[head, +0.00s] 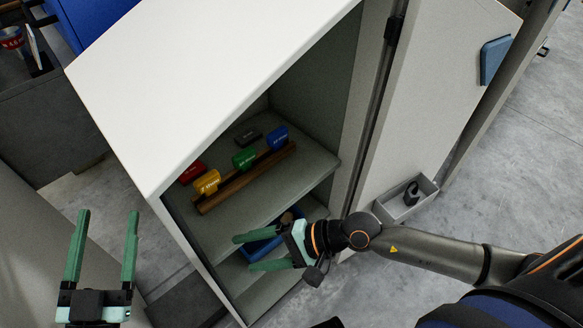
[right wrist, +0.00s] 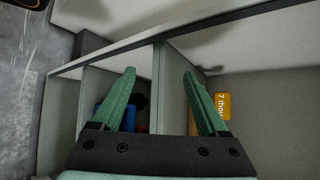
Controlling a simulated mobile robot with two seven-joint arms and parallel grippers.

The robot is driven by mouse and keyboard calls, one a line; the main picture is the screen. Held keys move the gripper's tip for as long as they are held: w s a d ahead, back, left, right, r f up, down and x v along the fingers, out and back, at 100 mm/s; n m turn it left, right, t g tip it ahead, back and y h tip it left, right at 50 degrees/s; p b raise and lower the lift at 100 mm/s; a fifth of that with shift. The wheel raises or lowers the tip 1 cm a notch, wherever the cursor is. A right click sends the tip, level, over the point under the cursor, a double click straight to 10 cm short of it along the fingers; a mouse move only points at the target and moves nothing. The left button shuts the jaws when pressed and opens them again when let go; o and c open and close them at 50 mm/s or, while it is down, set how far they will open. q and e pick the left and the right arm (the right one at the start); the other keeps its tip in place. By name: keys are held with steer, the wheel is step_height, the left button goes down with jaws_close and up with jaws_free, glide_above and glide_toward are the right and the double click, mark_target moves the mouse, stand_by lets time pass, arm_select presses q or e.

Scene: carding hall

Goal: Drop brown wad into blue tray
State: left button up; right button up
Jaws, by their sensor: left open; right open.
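The blue tray (head: 258,247) sits on the lower shelf of the open white cabinet, partly hidden behind my right gripper. A small brownish thing (head: 287,217) shows at the tray's far end; I cannot tell whether it is the brown wad. My right gripper (head: 245,253) is open and empty in front of the lower compartment, its fingers pointing left across the tray. In the right wrist view, a blue patch (right wrist: 102,116), likely the tray, lies beyond the left finger of my right gripper (right wrist: 159,73). My left gripper (head: 108,213) is open and empty, left of the cabinet.
The upper shelf (head: 237,211) holds a brown rack with yellow, green and blue labelled blocks (head: 244,158), plus a red and a dark block. The cabinet door (head: 440,100) stands open at right, with a grey bin (head: 406,207) on it. Open floor lies further right.

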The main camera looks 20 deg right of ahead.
step_height(320, 180, up, 14)
steer(key=a+m+t+y, duration=0.3)
steer(key=m+t+y, duration=0.25)
steer(key=m, duration=1.55)
steer(key=w+d+r+m+t+h, duration=0.1)
steer(key=d+m+t+h, duration=0.3)
steer(key=m, duration=1.3)
steer(key=w+d+r+m+t+h, duration=0.2)
steer(key=d+m+t+h, duration=0.3)
steer(key=m, duration=1.2)
steer(key=shift+d+r+h, duration=0.4)
steer(key=shift+d+h, duration=0.25)
steer(key=shift+d, duration=0.8)
